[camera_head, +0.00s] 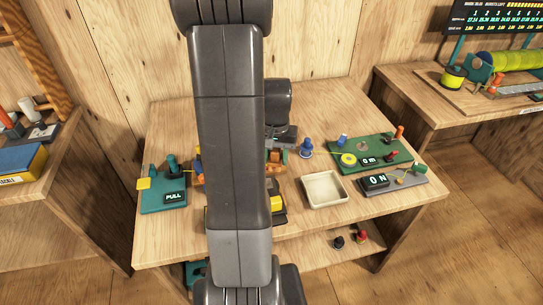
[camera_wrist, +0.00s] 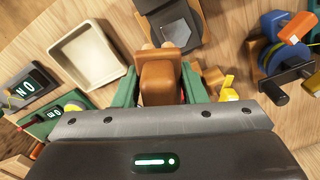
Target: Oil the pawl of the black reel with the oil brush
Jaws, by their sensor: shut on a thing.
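My gripper (camera_wrist: 160,68) shows in the wrist view as two green fingers shut on a brown block-like piece (camera_wrist: 160,84). I cannot tell whether this piece is the handle of the oil brush; no bristles show. At the right of the wrist view is a reel with blue and black parts (camera_wrist: 285,62) and an orange knob. I cannot tell for sure which is the black reel, and no pawl can be made out. In the head view my arm hides the fingers.
An empty cream tray (camera_head: 325,188) stands right of my arm, with a blue bottle-like piece (camera_head: 306,148) behind it. A green board (camera_head: 372,152) and a grey display unit (camera_head: 392,181) lie farther right. A green PULL unit (camera_head: 163,191) is at the left.

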